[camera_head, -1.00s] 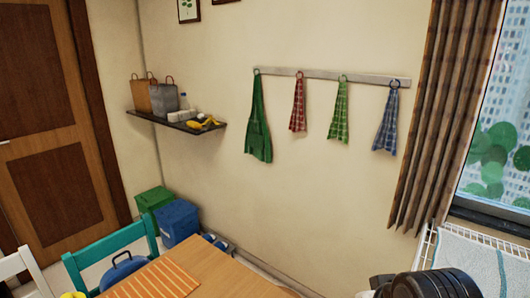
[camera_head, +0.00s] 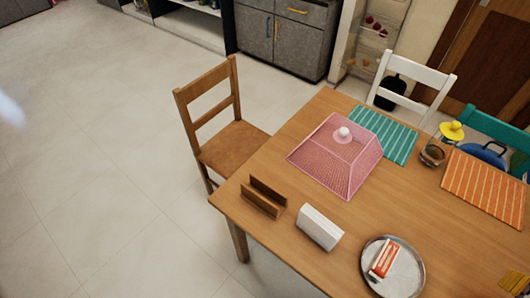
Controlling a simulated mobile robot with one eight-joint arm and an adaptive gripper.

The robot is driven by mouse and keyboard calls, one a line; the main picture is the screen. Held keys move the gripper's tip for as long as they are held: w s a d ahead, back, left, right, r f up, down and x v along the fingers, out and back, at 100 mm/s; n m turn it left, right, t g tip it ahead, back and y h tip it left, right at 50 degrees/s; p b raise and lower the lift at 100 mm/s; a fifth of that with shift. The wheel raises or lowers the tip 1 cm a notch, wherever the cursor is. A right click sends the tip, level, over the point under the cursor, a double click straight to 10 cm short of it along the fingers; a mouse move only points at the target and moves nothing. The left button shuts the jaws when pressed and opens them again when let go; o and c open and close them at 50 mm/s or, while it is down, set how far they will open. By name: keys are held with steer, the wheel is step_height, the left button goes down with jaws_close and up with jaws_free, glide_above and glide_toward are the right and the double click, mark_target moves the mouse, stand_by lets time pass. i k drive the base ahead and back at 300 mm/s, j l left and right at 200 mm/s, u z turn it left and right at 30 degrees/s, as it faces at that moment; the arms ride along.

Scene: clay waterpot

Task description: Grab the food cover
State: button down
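The food cover (camera_head: 335,158) is a pink mesh cover with sloping sides and a white knob on top. It stands upright on the wooden dining table, near the table's left side, partly over or against a teal striped placemat (camera_head: 388,133). Its whole outline shows and nothing blocks it. My gripper does not show in the current view.
The dining table (camera_head: 425,212) also holds a wooden holder (camera_head: 263,196), a white box-like item (camera_head: 319,227), a round metal tray (camera_head: 409,272) and an orange striped placemat (camera_head: 484,186). A wooden chair (camera_head: 226,140) and a white chair (camera_head: 413,92) stand beside it. Open floor lies left.

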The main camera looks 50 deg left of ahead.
mark_target(342, 136)
steer(key=k+l+u, duration=0.1)
steer(key=u, duration=1.2)
steer(key=i+j+z, duration=0.2)
steer(key=j, duration=0.25)
steer(key=i+j+z, duration=0.2)
steer(key=j, duration=0.25)
steer(key=i+j+z, duration=0.2)
steer(key=j, duration=0.3)
steer(key=j+z, duration=0.2)
steer(key=j, duration=0.3)
steer(key=j+z, duration=0.2)
steer(key=j, duration=0.35)
